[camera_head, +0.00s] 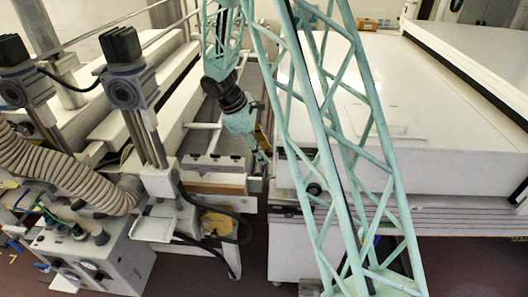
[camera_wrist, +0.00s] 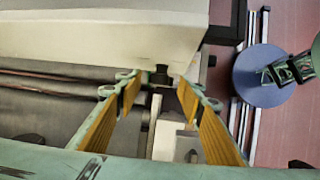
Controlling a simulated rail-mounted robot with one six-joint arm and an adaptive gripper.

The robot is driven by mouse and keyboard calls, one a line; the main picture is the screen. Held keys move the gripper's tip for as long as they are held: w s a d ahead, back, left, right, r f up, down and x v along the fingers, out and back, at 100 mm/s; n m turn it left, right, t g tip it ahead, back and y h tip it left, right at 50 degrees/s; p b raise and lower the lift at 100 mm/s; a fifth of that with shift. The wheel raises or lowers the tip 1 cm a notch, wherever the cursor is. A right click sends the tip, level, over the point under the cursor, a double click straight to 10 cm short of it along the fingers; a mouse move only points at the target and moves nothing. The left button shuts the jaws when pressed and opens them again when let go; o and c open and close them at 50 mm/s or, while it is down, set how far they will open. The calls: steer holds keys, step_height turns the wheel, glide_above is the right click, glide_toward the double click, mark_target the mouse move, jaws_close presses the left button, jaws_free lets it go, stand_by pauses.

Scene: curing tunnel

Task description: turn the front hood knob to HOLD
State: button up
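My gripper (camera_wrist: 157,90) is open in the wrist view, its two yellow-padded fingers apart with nothing held. A small black knob (camera_wrist: 160,74) shows between and just beyond the fingertips, at the edge of a pale hood (camera_wrist: 105,32). I cannot tell whether the fingers touch it, and no HOLD mark or pointer is readable. In the head view my gripper (camera_head: 262,152) points down beside the left edge of the large white hood (camera_head: 375,110). A dark round knob (camera_head: 314,188) shows on the hood's front, partly behind my lattice arm.
A conveyor bed (camera_head: 222,143) runs left of the hood. Grey post-mounted units (camera_head: 124,92), a ribbed hose (camera_head: 60,168) and a control box (camera_head: 95,262) stand at the left.

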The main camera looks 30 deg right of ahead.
steer(key=c, duration=0.9)
steer(key=shift+o, duration=0.2)
